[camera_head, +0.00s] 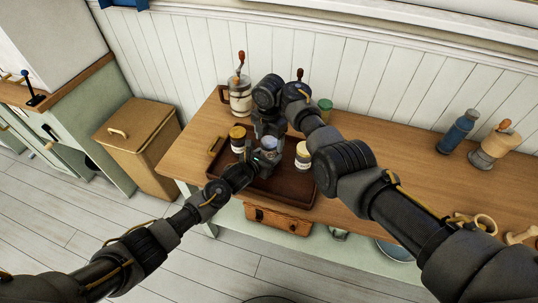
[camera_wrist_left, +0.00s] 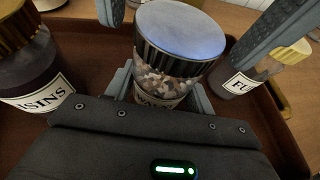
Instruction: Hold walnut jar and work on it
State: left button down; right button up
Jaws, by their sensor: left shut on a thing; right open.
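The walnut jar (camera_wrist_left: 168,70) has a blue-silver lid, a ribbed dark band and a label partly reading "WAL"; nuts show through its glass. In the head view the jar (camera_head: 269,146) is partly hidden between my two grippers, over the brown tray (camera_head: 287,190). My left gripper (camera_head: 256,165) is shut on the jar's body, with a grey finger on each side in the left wrist view (camera_wrist_left: 160,92). My right gripper (camera_head: 268,131) comes from above, open. Its fingers in the left wrist view (camera_wrist_left: 180,25) are on both sides of the lid; contact cannot be told.
A gold-lidded jar (camera_head: 238,140) labelled "...SINS" stands to the left, and a cream-lidded jar (camera_head: 303,156) labelled "FU..." to the right. A canister (camera_head: 240,98) and a green-lidded jar (camera_head: 325,108) stand behind. The wooden top is clear right of my right arm, before the blue bottle (camera_head: 460,129).

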jog(key=c, duration=1)
jog(key=m, duration=0.4)
jog(key=shift+m, duration=0.3)
jog(key=shift+c, duration=0.2)
jog(key=m, duration=1.3)
jog(key=o, duration=1.1)
jog(key=shift+c, duration=0.2)
